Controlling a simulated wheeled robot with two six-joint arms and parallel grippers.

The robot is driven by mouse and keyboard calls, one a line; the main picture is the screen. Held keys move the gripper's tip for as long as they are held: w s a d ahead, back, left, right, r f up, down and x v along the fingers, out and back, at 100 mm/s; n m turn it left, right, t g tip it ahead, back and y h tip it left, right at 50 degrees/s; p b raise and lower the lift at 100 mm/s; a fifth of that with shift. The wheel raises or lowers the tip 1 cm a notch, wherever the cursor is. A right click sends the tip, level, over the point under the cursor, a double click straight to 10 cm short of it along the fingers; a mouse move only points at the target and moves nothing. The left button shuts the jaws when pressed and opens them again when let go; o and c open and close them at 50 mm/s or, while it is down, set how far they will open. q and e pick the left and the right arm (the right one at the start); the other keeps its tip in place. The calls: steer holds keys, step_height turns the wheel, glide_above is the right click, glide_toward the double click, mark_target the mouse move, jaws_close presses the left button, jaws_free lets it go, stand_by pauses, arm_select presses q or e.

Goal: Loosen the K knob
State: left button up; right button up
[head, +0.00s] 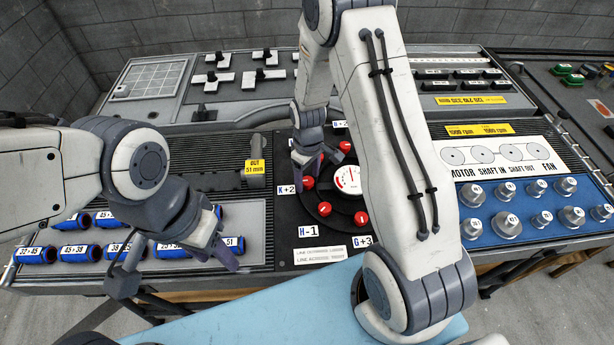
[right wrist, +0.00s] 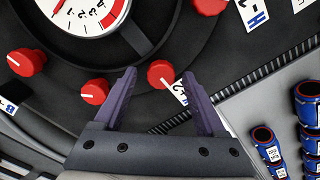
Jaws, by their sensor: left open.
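The K knob (head: 309,182) is a red knob beside the "K+2" label (head: 287,190), left of a white-faced dial (head: 347,179). In the right wrist view the K knob (right wrist: 160,73) shows near the tips of my right gripper (right wrist: 163,85), between the fingers' lines, with a white pointer line. One finger covers part of its label (right wrist: 180,92). The fingers are apart, with a gap around the knob; contact is not visible. In the head view my right gripper (head: 317,158) is over the dial's left edge. My left gripper (head: 222,238) is open and empty, above the blue cylinders.
Other red knobs ring the dial, including the H knob (head: 324,209) close by and another knob (right wrist: 95,90) beside the right gripper's left finger. Blue labelled cylinders (head: 88,253) lie on the left. Silver knobs (head: 507,225) are on the blue panel at right.

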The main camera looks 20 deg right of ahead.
mark_target(307, 180)
step_height(307, 180, up, 10)
steer(key=b, duration=0.1)
steer(key=shift+r, duration=0.25)
stand_by(0.6)
steer(key=s+a+r, duration=0.6)
steer(key=s+a, duration=0.2)
steer(key=a, duration=0.2)
steer(key=s+a+r, duration=0.2)
steer(key=s, duration=0.6)
steer(key=s+a+r+n+y, duration=0.1)
steer(key=s+a+r, duration=0.1)
steer(key=s, duration=0.6)
steer(key=shift+a, duration=0.25)
